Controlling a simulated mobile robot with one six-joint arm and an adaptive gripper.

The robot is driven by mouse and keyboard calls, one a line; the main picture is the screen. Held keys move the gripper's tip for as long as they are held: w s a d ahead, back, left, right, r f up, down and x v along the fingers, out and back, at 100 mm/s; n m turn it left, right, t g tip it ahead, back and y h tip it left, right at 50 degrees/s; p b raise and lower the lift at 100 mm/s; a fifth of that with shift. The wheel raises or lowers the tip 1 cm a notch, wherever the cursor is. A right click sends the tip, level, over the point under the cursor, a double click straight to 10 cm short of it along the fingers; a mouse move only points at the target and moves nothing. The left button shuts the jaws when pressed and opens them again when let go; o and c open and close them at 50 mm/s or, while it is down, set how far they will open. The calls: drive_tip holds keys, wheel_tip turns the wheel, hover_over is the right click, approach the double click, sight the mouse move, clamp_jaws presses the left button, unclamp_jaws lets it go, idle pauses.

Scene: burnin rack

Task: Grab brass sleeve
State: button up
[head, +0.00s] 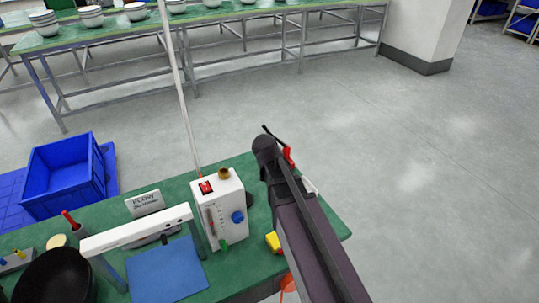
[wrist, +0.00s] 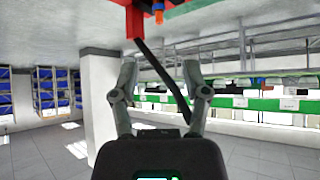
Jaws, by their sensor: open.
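A small brass sleeve (head: 223,173) appears to sit upright on top of the white flow-meter box (head: 224,215), near its back edge, in the head view. My arm ends to the right of that box, and its end hides most of my gripper there. In the wrist view my gripper (wrist: 158,72) has its two fingers spread apart with nothing held between them. A thin dark bar crosses behind the fingers. I cannot make out the brass sleeve for certain in the wrist view.
The green table (head: 250,170) also holds a white arch-shaped frame (head: 135,232), a blue mat (head: 166,272), a black bowl (head: 55,278) and a small yellow block (head: 273,242). A thin pale pole rises behind the box. A blue crate (head: 65,175) stands at left. Floor at right is clear.

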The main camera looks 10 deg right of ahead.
drive_tip(key=shift+w, duration=0.1)
drive_tip(key=shift+a, duration=0.1)
drive_tip(key=b+x, duration=0.5)
drive_tip(key=x, duration=0.2)
drive_tip(key=shift+w+f, duration=0.1)
drive_tip(key=shift+f, duration=0.15)
drive_tip(key=shift+w+f+b, duration=0.35)
drive_tip(key=shift+w+b, duration=0.05)
drive_tip(key=shift+b, duration=0.15)
drive_tip(key=shift+d+b+x, duration=0.15)
drive_tip(key=shift+b+x, duration=0.75)
drive_tip(key=shift+x, duration=0.4)
drive_tip(key=shift+d+b+x, duration=0.15)
drive_tip(key=shift+b+x, duration=0.75)
drive_tip(key=shift+x, duration=0.4)
drive_tip(key=shift+s, duration=0.1)
